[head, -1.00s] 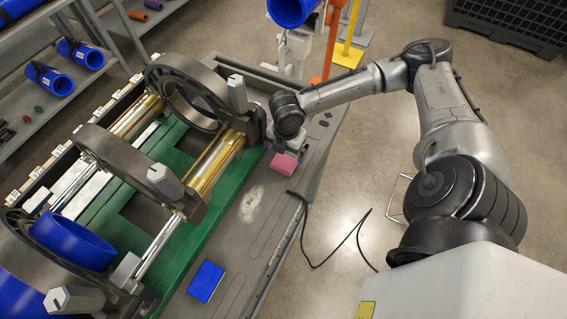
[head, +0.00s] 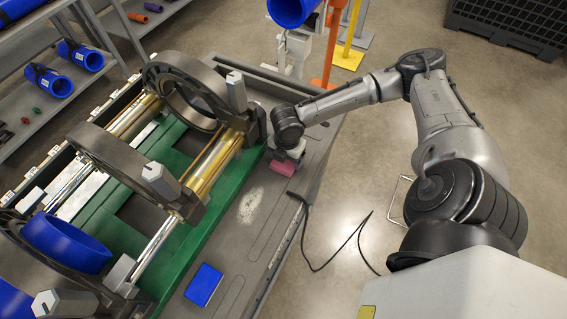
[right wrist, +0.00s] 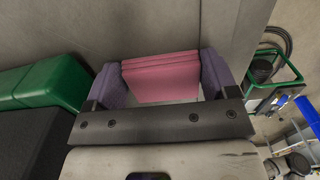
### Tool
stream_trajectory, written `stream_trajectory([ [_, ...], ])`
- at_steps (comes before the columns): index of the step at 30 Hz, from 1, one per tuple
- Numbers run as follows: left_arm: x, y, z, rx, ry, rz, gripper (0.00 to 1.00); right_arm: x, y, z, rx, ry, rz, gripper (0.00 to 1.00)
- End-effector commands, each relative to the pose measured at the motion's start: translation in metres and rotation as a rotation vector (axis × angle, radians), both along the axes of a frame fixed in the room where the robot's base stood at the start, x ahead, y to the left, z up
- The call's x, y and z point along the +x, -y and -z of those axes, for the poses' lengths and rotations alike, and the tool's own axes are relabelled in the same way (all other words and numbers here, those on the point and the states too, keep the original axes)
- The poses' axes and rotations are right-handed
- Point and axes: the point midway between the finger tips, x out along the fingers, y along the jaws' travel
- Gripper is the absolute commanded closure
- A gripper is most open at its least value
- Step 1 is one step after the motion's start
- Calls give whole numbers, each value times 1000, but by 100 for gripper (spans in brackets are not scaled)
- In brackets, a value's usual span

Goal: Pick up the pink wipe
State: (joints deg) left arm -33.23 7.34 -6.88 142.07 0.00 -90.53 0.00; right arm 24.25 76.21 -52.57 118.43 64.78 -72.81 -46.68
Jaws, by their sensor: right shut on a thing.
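The pink wipe (head: 283,168) is a small folded block on the grey deck of the cart, right of the green bed, in the head view. My right gripper (head: 286,157) is over it from above, partly hidden by its own wrist. In the right wrist view the folded pink wipe (right wrist: 162,80) sits between the two purple-grey fingers of my right gripper (right wrist: 162,72), which are shut on it. Whether it is clear of the deck I cannot tell. My left gripper is not in view.
The fusion machine with its ring clamps (head: 185,95) stands close to the left of the wipe. A blue pad (head: 204,285) and a pale dusty patch (head: 249,207) lie on the deck nearer to me. A black cable (head: 335,262) trails over the cart's right edge onto the floor.

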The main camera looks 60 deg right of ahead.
Motion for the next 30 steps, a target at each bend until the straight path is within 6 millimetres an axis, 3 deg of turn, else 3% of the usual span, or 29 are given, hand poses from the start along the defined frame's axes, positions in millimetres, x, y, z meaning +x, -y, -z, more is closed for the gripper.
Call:
stream_trajectory([
  [5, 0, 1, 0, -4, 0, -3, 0, 0, 0, 0, 0, 0, 0, 43],
  [14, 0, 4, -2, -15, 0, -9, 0, 0, 0, -3, 0, 1, 0, 43],
  [20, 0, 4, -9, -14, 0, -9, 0, 0, 1, -21, -1, 0, 0, 43],
  [24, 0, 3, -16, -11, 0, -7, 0, 0, 0, -45, 0, 2, 0, 43],
  [30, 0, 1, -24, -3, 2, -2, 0, -36, 3, -64, -5, -3, -2, 43],
])
